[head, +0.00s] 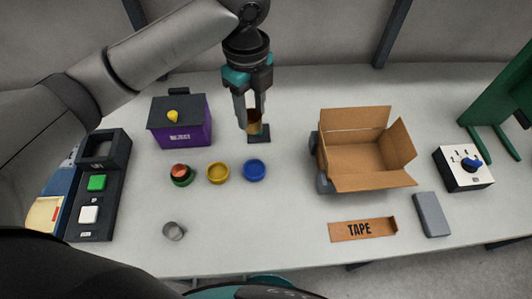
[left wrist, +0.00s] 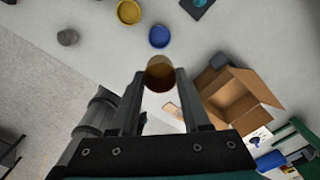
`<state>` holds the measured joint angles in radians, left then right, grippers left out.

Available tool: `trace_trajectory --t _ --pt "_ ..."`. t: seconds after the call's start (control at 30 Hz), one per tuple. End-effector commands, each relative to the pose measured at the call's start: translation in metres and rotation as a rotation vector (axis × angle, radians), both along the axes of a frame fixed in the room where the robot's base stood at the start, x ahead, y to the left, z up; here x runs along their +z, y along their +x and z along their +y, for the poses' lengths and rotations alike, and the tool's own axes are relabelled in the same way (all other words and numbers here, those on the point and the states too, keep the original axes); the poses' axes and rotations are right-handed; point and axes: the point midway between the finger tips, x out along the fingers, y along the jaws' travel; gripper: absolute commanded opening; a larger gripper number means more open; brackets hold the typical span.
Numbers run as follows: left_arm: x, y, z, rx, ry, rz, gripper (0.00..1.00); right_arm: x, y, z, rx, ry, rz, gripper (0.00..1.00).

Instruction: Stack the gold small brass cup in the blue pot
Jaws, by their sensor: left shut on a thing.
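In the left wrist view the brownish-gold cup (left wrist: 160,73) sits between the fingertips of this gripper (left wrist: 158,80). The blue pot (head: 254,170) stands on the table, nearer to me than the held cup. It also shows in the left wrist view (left wrist: 159,37), apart from the cup. My right gripper is not in view.
A yellow pot (head: 218,173) and a green pot (head: 182,181) holding a reddish piece stand left of the blue pot. A purple reject box (head: 190,133) is behind them. An open cardboard box (head: 360,150) stands right.

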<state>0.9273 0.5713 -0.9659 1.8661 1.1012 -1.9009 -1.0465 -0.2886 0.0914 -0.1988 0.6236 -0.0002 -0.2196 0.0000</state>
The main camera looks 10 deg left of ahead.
Motion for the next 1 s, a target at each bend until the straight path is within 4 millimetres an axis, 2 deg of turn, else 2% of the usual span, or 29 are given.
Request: trace_trajectory --t 0.07,0.17,0.4,0.63,0.73,1.0 --pt "-0.001 0.000 0.005 0.015 0.004 0.002 0.00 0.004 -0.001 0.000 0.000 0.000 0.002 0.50" --pt "-0.015 0.000 0.007 0.023 0.007 0.004 0.00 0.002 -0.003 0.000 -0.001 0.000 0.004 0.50" --pt "-0.078 -0.001 0.007 0.022 0.007 0.005 0.00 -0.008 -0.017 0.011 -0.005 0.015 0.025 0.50" --pt "-0.135 -0.001 0.007 0.021 0.006 0.005 0.00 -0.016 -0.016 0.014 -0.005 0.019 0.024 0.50" --pt "-0.150 0.000 0.007 0.019 0.006 0.001 0.00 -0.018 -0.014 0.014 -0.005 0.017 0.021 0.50" --pt "-0.171 -0.001 0.007 0.020 0.006 0.001 0.00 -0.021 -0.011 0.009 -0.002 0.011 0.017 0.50"
